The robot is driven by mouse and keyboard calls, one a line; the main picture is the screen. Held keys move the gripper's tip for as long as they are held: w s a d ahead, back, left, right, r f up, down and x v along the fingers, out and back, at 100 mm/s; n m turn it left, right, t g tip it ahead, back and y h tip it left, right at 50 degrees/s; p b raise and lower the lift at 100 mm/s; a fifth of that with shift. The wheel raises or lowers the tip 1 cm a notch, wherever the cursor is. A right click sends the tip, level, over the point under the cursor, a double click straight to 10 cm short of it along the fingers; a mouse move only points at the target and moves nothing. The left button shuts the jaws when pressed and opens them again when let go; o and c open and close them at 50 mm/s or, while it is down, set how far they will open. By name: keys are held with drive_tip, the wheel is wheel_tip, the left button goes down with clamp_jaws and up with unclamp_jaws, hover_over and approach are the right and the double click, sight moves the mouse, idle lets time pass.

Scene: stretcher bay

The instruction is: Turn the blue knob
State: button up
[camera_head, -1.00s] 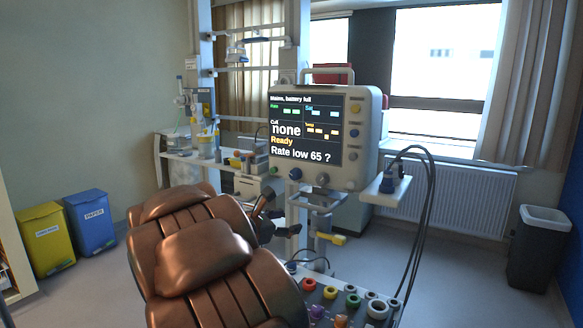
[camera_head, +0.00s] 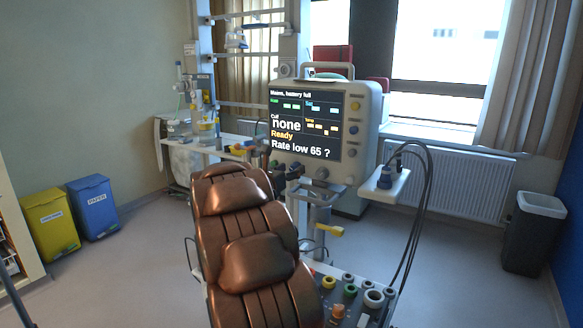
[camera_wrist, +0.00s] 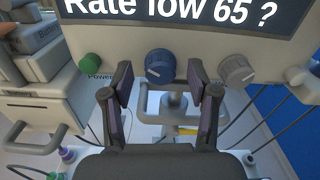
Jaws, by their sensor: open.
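The blue knob (camera_wrist: 159,65) is on the lower front of the white monitor, below its screen (camera_head: 306,124). In the wrist view a green knob (camera_wrist: 90,61) is to its left and a grey knob (camera_wrist: 236,69) to its right. My gripper (camera_wrist: 161,84) is open and empty, with one finger to the lower left of the blue knob and the other to its lower right. The fingers appear apart from the knob; the exact gap cannot be told. In the head view the dark gripper shows small below the monitor, and the blue knob is hard to make out there. The screen reads "Rate low 65 ?".
A brown padded stretcher (camera_head: 225,197) fills the foreground. A shelf with a cable-fed blue plug (camera_head: 386,177) juts out right of the monitor. A yellow bin (camera_head: 50,222), a blue bin (camera_head: 94,208) and a dark bin (camera_head: 535,236) stand farther off. Open floor lies at the right.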

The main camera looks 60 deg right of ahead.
drive_tip(key=shift+d, duration=0.5)
drive_tip(key=shift+f, duration=0.1)
clamp_jaws()
